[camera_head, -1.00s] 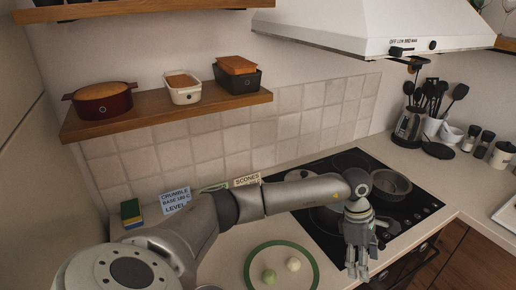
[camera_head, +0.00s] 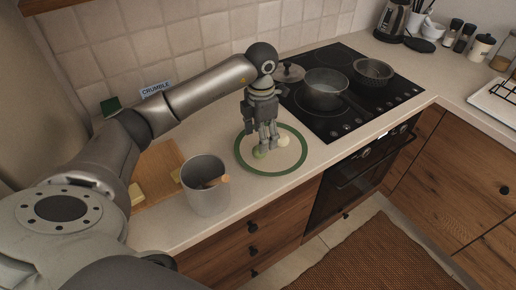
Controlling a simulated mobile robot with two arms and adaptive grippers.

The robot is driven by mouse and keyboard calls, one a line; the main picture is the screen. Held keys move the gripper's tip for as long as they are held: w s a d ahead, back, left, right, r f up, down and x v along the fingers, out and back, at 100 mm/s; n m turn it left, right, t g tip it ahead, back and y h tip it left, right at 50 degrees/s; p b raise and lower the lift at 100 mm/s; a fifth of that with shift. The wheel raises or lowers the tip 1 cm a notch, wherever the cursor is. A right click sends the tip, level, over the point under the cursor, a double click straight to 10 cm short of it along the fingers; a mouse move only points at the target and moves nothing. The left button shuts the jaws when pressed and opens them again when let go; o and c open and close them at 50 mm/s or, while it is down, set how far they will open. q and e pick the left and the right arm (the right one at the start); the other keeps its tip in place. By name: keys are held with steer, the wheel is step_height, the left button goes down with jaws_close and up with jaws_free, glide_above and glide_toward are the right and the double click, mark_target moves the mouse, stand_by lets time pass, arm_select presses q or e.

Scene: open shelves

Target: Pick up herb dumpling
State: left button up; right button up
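A pale round plate with a green rim (camera_head: 299,162) lies on the counter, left of the cooktop. A green dumpling (camera_head: 259,153), which looks like the herb dumpling, and a whitish dumpling (camera_head: 284,142) sit on it. My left gripper (camera_head: 268,144) points down over the plate. Its fingers are apart, with the tips close to the green dumpling and partly covering it. I cannot tell whether they touch it. The whitish dumpling is just right of the fingers. My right gripper is not in view.
The cooktop (camera_head: 335,118) at the right holds pans (camera_head: 326,90). Bare counter lies in front of the plate.

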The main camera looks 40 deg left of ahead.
arm_select(q)
steer(key=shift+s+f+p, duration=0.2)
steer(key=shift+f+p, duration=0.2)
steer(key=shift+f, duration=0.15)
step_height(320, 180, down, 4)
steer(key=shift+w+a+r+p, duration=0.15)
steer(key=shift+p, duration=0.55)
steer(key=shift+f, duration=0.4)
steer(key=shift+c, duration=0.5)
steer(key=c, duration=0.7)
